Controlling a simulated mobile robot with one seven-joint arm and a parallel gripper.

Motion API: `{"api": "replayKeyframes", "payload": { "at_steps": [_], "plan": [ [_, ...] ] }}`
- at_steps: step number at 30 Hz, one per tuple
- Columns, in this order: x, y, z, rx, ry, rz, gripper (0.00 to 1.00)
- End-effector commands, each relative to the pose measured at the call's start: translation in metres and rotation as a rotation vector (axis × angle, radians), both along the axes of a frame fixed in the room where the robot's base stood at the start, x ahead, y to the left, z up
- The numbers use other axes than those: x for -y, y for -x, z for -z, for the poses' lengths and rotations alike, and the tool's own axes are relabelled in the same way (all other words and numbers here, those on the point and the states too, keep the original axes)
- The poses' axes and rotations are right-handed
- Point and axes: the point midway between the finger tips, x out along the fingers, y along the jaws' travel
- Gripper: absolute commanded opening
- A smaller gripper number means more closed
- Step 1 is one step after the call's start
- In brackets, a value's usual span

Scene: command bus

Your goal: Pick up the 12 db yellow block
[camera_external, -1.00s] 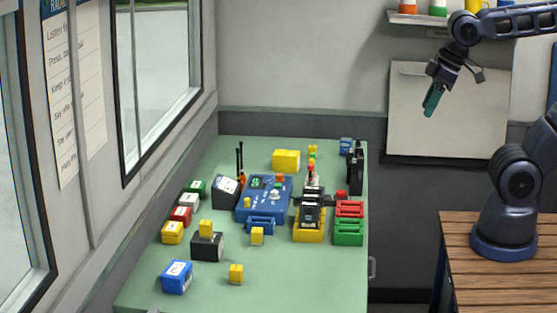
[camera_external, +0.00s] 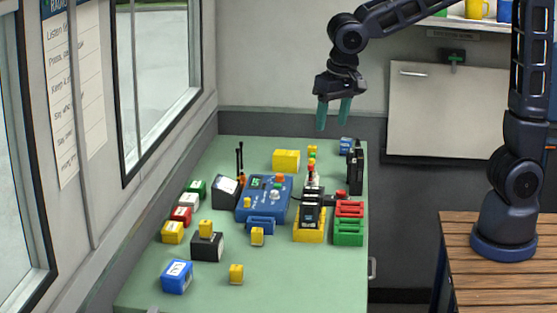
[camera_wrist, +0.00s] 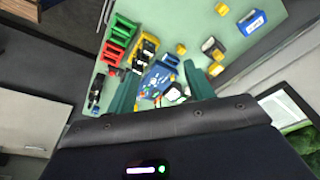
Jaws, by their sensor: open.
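Several small yellow blocks are on the green table, and their labels are too small to read, so I cannot tell which is 12 db. One yellow block (camera_external: 236,274) lies near the front, and another yellow block (camera_external: 257,236) stands before the blue console. A third yellow block (camera_external: 205,228) sits on a black box. In the wrist view, small yellow blocks show at the top (camera_wrist: 222,9) and below it (camera_wrist: 181,49). My gripper (camera_external: 333,124) is open and empty, high above the table's back right, teal fingers pointing down; they also show in the wrist view (camera_wrist: 160,68).
A blue console (camera_external: 262,205) stands mid-table. A black radio in a yellow holder (camera_external: 309,233) and red and green trays (camera_external: 349,232) are to its right. A blue box (camera_external: 177,277) is at front left. The table's front right (camera_external: 310,280) is clear. Windows and wall bound the left.

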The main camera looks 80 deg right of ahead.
Motion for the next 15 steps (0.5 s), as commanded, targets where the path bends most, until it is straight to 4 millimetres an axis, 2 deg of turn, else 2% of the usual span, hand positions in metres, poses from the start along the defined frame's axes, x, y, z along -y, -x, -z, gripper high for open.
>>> {"api": "replayKeyframes", "payload": {
  "at_steps": [3, 8, 15],
  "plan": [
    [-0.014, -0.030, 0.018, -0.016, 0.012, 0.082, 0.53],
    [-0.033, -0.066, 0.045, -0.026, 0.032, 0.199, 0.53],
    [-0.064, -0.115, 0.093, -0.027, 0.070, 0.370, 0.53]
  ]
}}
